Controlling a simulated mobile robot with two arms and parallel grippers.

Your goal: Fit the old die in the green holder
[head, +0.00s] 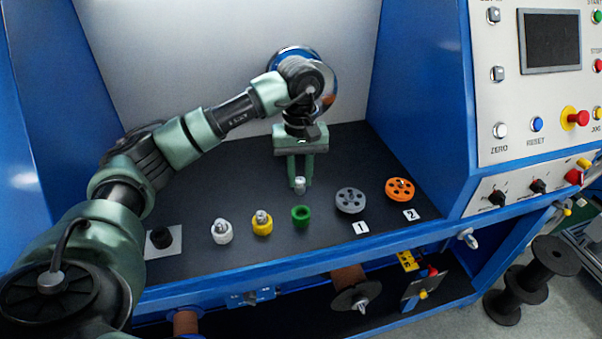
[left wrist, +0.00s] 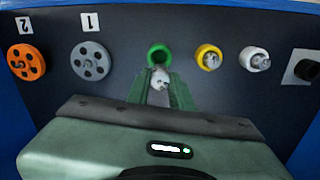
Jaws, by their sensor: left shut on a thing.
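My left gripper (head: 300,182) is shut on a small silver-grey die (head: 300,187), which also shows between the fingertips in the left wrist view (left wrist: 160,79). The die is upright in the head view, just behind the green holder (head: 301,217) and apparently above the bench. In the left wrist view the green holder (left wrist: 159,55) is a round cup with a dark opening, and the die partly overlaps its near edge. I cannot tell whether they touch. No die shows in the green holder. My right gripper is not in view.
A yellow holder (head: 262,223) and a white holder (head: 221,231), each with a metal piece in it, stand to the left. A black round piece (head: 161,238) is on a white square. Grey (head: 350,200) and orange (head: 399,189) pulleys lie to the right, by labels 1 and 2.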

